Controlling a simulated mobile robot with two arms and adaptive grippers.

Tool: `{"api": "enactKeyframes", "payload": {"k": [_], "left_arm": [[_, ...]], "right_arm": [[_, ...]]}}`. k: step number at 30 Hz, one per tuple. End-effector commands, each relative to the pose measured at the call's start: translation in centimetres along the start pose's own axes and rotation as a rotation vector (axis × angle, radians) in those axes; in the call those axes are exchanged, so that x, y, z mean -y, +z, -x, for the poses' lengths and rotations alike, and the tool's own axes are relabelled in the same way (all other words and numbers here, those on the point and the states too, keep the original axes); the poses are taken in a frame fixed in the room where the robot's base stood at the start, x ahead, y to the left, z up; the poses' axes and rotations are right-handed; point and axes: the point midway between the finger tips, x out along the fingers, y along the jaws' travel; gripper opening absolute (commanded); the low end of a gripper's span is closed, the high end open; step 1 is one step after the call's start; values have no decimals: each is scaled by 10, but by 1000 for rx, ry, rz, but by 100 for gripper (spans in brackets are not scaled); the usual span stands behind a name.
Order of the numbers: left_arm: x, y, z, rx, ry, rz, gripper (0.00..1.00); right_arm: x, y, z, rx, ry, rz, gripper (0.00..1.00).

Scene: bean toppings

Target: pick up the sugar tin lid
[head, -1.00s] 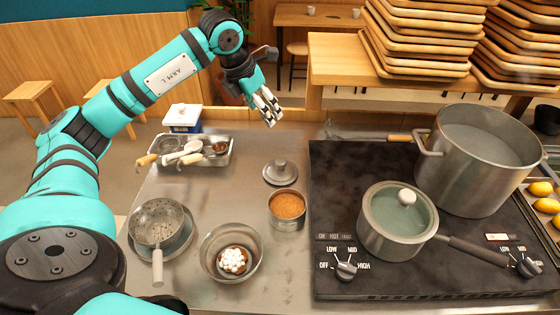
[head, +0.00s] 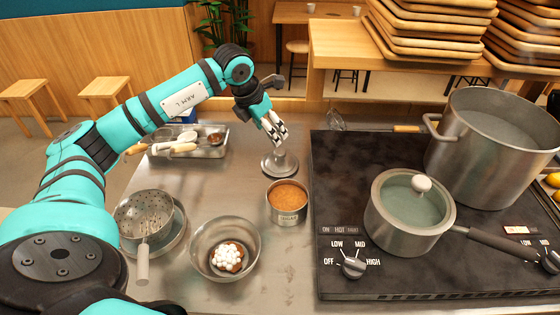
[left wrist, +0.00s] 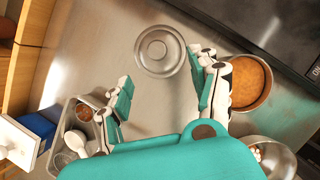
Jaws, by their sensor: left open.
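The sugar tin lid (head: 279,166) is a round grey metal lid with a raised knob, lying on the steel counter just behind the sugar tin. It also shows in the left wrist view (left wrist: 159,52), ahead of and between the fingertips. The open sugar tin (head: 287,203) holds brown sugar and shows at the right in the left wrist view (left wrist: 250,84). My left gripper (head: 277,138) is open and empty, just above the lid, its fingers pointing down toward the knob; in the head view the fingertips partly overlap the lid. My right gripper is out of view.
A tray of scoops (head: 205,146) lies left of my gripper. The stove with a lidded saucepan (head: 408,212) and large pot (head: 492,145) is at right.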

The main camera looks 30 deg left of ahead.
Motion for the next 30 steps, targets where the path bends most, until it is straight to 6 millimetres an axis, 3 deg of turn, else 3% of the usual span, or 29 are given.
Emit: {"api": "enactKeyframes", "payload": {"k": [3,9,17,24,30], "left_arm": [[1,0,-26,-4,-2,1,62],[0,1,-59,-1,-1,1,62],[-1,1,-77,-2,-1,0,62],[-5,1,-112,-1,-1,1,62],[-5,0,-121,1,0,-1,62]], "right_arm": [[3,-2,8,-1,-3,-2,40],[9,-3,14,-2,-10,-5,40],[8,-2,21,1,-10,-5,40],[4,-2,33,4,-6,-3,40],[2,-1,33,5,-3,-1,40]]}}
